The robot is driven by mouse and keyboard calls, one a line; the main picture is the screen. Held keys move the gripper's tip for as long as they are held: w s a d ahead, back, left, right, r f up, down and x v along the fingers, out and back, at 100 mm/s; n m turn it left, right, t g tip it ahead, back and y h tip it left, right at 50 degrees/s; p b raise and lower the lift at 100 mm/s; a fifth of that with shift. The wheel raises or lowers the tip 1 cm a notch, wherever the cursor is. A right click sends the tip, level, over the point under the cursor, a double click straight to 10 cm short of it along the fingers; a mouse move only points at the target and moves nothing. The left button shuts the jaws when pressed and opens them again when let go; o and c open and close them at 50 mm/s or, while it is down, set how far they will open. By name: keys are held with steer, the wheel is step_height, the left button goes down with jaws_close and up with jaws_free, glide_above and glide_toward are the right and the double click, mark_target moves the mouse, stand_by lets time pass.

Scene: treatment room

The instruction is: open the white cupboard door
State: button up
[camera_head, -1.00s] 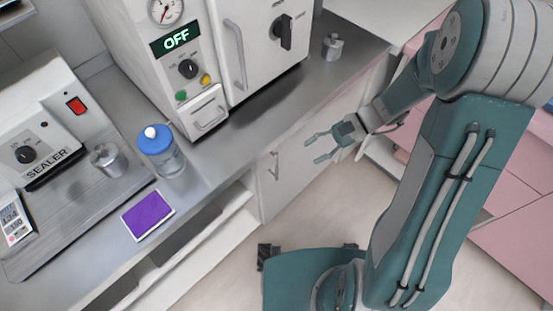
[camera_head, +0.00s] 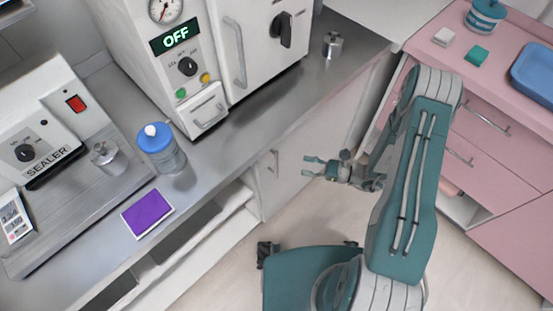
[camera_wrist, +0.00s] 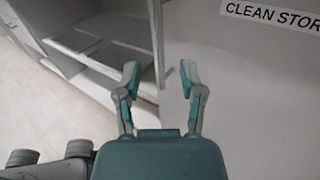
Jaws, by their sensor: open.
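The white cupboard door (camera_head: 298,165) is shut, below the grey counter, with a small vertical bar handle (camera_head: 274,163) near its left edge. In the wrist view the door (camera_wrist: 250,90) fills the right side and carries a "CLEAN STOR..." label (camera_wrist: 272,14), cut off by the frame. My gripper (camera_head: 309,167) is open and empty, in front of the door and to the right of the handle, its fingers pointing left. In the wrist view its two fingertips (camera_wrist: 160,74) are spread near the door's edge.
Open shelves (camera_head: 190,245) lie left of the door. The counter (camera_head: 265,110) above holds a sterilizer (camera_head: 190,60), a blue-capped bottle (camera_head: 162,150) and a sealer (camera_head: 45,120). A pink drawer cabinet (camera_head: 510,160) stands at the right. Floor is clear before the door.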

mark_target(277, 161)
steer(key=a, duration=0.3)
steer(key=w+a, duration=0.1)
steer(key=a, duration=0.5)
steer(key=shift+w+a, duration=0.4)
jaws_close()
steer(key=shift+d, duration=0.1)
